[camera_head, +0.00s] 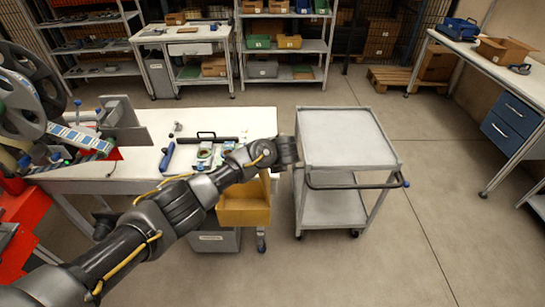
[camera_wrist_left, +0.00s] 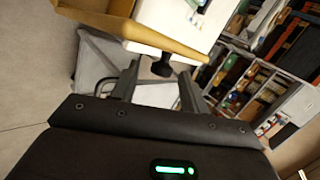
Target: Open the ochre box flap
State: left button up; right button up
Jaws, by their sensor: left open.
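The ochre box (camera_head: 243,211) is at the front right corner of the white workbench, below my left forearm. The arm hides its upper part, and I cannot tell how its flap stands. In the left wrist view an ochre panel edge (camera_wrist_left: 135,32) crosses the top, beyond the fingertips. My left gripper (camera_head: 291,150) is above and right of the box, near the cart's left edge. In the wrist view its fingers (camera_wrist_left: 160,80) are apart, with a small dark knob-shaped thing (camera_wrist_left: 162,66) visible beyond them; I cannot tell whether they touch it. My right gripper is not in view.
A white-topped cart (camera_head: 345,138) with a dark handle (camera_head: 355,183) stands right of the workbench (camera_head: 235,120). Tape reels (camera_head: 28,92) stand at the bench's left end, and small tools lie on top. A grey bin (camera_head: 214,240) sits below. Floor right of the cart is clear.

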pick_arm(q)
jog(key=b+v, duration=0.1)
jog(key=v, duration=0.9)
jog(key=shift+s+r, duration=0.2)
jog(key=shift+r, duration=0.05)
jog(key=shift+d, duration=0.1)
